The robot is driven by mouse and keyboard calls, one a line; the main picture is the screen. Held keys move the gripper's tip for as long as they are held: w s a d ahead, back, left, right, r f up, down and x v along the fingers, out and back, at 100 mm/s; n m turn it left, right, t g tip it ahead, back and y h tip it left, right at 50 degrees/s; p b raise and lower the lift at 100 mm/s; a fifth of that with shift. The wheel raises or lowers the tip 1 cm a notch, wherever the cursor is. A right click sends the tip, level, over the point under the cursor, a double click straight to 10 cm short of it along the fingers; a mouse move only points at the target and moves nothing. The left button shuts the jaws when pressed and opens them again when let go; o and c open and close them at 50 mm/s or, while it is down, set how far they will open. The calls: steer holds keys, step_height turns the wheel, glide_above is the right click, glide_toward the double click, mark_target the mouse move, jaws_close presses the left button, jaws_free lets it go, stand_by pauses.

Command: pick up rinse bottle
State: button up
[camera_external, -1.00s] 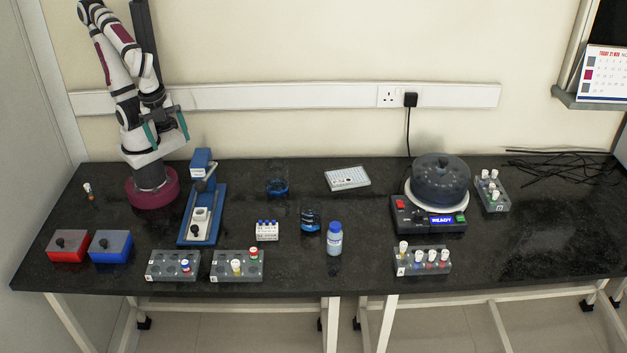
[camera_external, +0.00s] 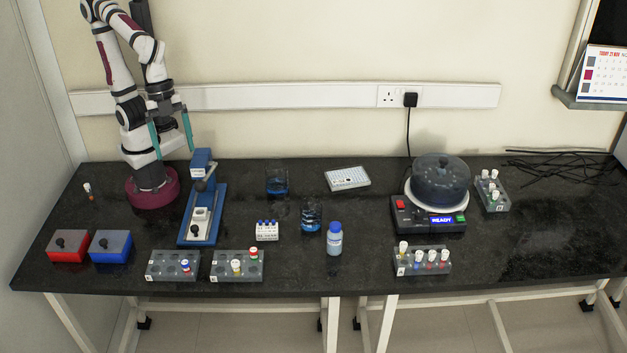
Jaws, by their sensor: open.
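The rinse bottle (camera_external: 334,240) looks to be the white bottle with a blue cap and a blue label. It stands upright on the black bench, right of centre near the front. My gripper (camera_external: 173,152) is at the upper left, raised above the bench near my base, with its two teal fingers apart and pointing down. It is open and empty, far to the left of the bottle and behind it. Nothing hides the bottle.
Two beakers with blue liquid (camera_external: 277,183) (camera_external: 311,216) stand behind and left of the bottle. A blue column stand (camera_external: 203,212) is just right of my base. Tube racks (camera_external: 238,266) (camera_external: 422,262) line the front. A centrifuge (camera_external: 437,185) stands right. Bare bench lies around the bottle.

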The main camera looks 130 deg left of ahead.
steer(key=w+n+t+h, duration=0.1)
steer(key=w+n+t, duration=0.15)
steer(key=w, duration=0.85)
steer(key=n+t+y, duration=0.6)
steer(key=n+y, duration=0.2)
glide_above(335, 238)
steer(key=s+d, duration=0.3)
steer(key=s, duration=0.2)
steer(key=shift+n+y, duration=0.25)
steer(key=shift+y, duration=0.35)
steer(key=f, duration=0.7)
steer(key=a+f, duration=0.1)
steer(key=f, duration=0.6)
steer(key=a+f, duration=0.1)
steer(key=f, duration=0.7)
steer(key=shift+w+f, duration=0.1)
steer(key=shift+w, duration=0.2)
steer(key=x, duration=0.7)
steer(key=shift+a, duration=0.3)
jaws_close()
